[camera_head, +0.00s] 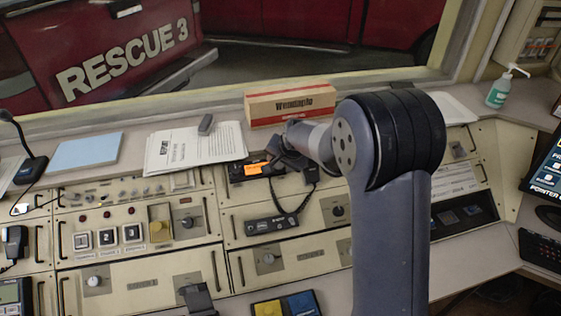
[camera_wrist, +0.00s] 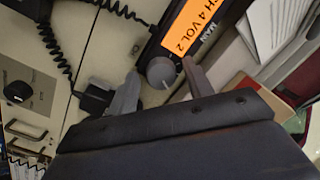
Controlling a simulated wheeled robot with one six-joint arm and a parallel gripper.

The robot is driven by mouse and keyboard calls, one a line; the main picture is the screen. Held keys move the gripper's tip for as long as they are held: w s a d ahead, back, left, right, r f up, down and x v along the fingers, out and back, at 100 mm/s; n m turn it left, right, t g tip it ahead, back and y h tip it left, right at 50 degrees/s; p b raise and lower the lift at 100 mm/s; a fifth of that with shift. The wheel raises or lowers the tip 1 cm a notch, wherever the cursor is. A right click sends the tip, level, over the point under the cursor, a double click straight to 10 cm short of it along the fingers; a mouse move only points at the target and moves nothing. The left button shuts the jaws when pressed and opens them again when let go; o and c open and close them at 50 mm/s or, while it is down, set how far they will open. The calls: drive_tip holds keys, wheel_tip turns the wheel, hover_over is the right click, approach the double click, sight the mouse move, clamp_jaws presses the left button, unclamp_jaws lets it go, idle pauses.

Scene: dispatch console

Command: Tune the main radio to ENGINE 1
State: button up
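The main radio (camera_head: 238,172) is a black unit on the console, left of my arm in the head view. In the wrist view its orange display (camera_wrist: 187,27) reads "CH 4 VOL 2", with the label "MAIN" beside it. A round grey knob (camera_wrist: 161,73) with a light pointer mark sits at the near end of the radio. My gripper (camera_wrist: 160,69) is open, its two fingers apart on either side of the knob, with small gaps visible. In the head view my gripper (camera_head: 276,150) is over the radio's right end, and my wrist hides part of it.
A second black radio (camera_head: 264,225) with a coiled cord lies below on the console. Papers (camera_head: 190,148), a cardboard box (camera_head: 290,103) and a grey stapler-like object (camera_head: 206,124) lie on the ledge behind. A black cord (camera_wrist: 60,50) and a dark plug-like part (camera_wrist: 93,99) are near my left finger.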

drive_tip(key=c, duration=0.8)
drive_tip(key=shift+f+n+b, duration=0.15)
drive_tip(key=shift+n+b, duration=0.25)
drive_tip(key=shift+b, duration=0.2)
drive_tip(key=shift+c, duration=0.2)
drive_tip(key=shift+r+n+b, duration=0.2)
drive_tip(key=shift+n+b, duration=0.25)
drive_tip(key=shift+n, duration=0.35)
drive_tip(key=o, duration=1)
drive_tip(key=shift+c, duration=0.2)
drive_tip(key=b+v, duration=0.1)
drive_tip(key=v, duration=0.9)
drive_tip(key=shift+s+r, duration=0.15)
drive_tip(key=shift+r, duration=0.2)
drive_tip(key=shift+d, duration=0.1)
